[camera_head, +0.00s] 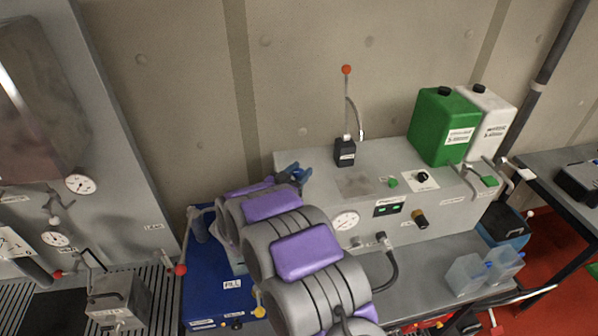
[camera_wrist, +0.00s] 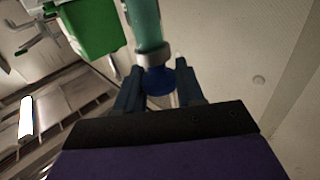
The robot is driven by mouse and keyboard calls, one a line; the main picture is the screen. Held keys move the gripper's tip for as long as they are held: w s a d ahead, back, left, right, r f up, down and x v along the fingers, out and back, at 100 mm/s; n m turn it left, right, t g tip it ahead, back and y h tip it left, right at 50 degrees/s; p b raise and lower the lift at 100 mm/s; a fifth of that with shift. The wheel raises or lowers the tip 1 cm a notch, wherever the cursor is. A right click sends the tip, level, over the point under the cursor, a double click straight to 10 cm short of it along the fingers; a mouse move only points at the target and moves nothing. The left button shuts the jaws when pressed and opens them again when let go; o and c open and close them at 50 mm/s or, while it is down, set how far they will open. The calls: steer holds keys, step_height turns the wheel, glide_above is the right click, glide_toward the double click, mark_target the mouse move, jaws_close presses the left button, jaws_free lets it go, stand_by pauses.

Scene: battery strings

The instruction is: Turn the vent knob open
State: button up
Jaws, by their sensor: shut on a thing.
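A black knob (camera_head: 422,175) sits on a white plate on top of the grey bench unit (camera_head: 300,220). A dark knob with a brass collar (camera_head: 420,218) is on the unit's front face. Labels are too small to tell which is the vent knob. My gripper (camera_head: 292,172) is over the unit's left end, apart from both knobs, partly hidden by my arm. In the wrist view, my gripper (camera_wrist: 160,82) is shut on a teal tube (camera_wrist: 145,25) with a grey collar and a blue end between the fingers.
A green canister (camera_head: 440,125) and a white canister (camera_head: 492,122) stand at the unit's right back. A red-tipped upright lever (camera_head: 346,110) stands near its middle. Two clear cups (camera_head: 467,273) are at the front right. A blue case (camera_head: 205,285) is left of my arm.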

steer(key=shift+a+r, duration=0.15)
steer(key=shift+r, duration=0.05)
steer(key=o, duration=1)
steer(key=shift+w+a+f, duration=0.1)
steer(key=shift+c, duration=0.2)
steer(key=shift+s+a+f, duration=0.1)
steer(key=shift+s+a, duration=0.05)
steer(key=shift+s, duration=0.35)
steer(key=b+v, duration=0.2)
steer(key=v, duration=1.4)
steer(key=shift+a, duration=0.25)
steer(key=shift+s, duration=0.1)
